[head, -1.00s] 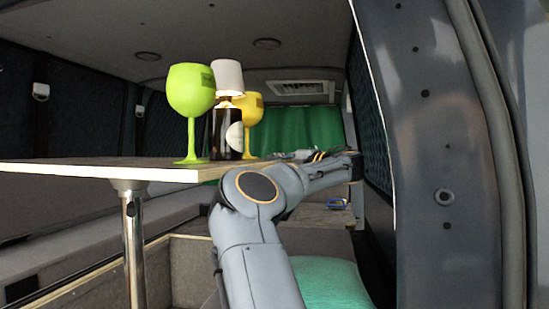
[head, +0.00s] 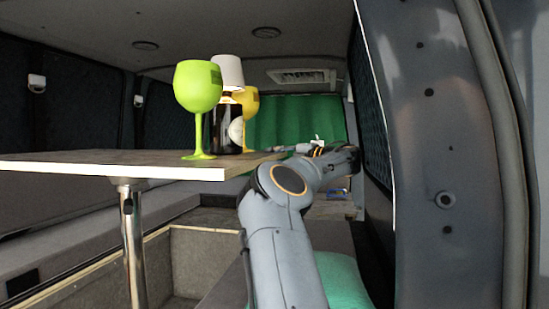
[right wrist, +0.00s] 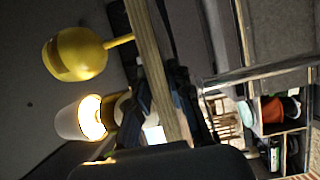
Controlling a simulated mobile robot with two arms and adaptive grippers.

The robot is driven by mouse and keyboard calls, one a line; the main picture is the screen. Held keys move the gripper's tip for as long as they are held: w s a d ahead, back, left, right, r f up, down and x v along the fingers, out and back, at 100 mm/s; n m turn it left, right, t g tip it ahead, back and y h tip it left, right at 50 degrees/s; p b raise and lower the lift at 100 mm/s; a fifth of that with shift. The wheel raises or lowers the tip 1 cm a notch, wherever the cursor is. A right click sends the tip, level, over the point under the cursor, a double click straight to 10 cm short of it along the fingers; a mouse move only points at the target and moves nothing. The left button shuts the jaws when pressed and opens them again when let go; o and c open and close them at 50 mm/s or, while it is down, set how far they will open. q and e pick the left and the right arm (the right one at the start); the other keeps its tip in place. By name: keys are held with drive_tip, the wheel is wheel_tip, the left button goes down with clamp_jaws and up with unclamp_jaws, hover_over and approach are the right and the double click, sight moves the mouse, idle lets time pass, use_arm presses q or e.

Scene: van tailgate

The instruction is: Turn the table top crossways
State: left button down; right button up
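The wooden table top (head: 110,164) rests on a chrome leg (head: 133,245) at the left of the head view. A green goblet (head: 198,88), a dark bottle (head: 228,125), a white-shaded lamp (head: 228,70) and a yellow goblet (head: 248,100) stand upright on it, close together near its right end. My right gripper (head: 318,148) is at the far right side of the top, small in the head view. In the right wrist view its dark fingers (right wrist: 168,92) lie on both faces of the board's edge (right wrist: 152,45) and appear closed on it. My left gripper is out of view.
The van's door pillar (head: 430,150) stands close to the right of my arm. A green cushion (head: 342,282) lies below the arm. Benches (head: 60,240) flank the leg. A green curtain (head: 290,120) hangs at the back.

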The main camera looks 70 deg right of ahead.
drive_tip(key=shift+o, duration=1.1)
drive_tip(key=shift+w, duration=0.1)
drive_tip(key=shift+v, duration=3.75)
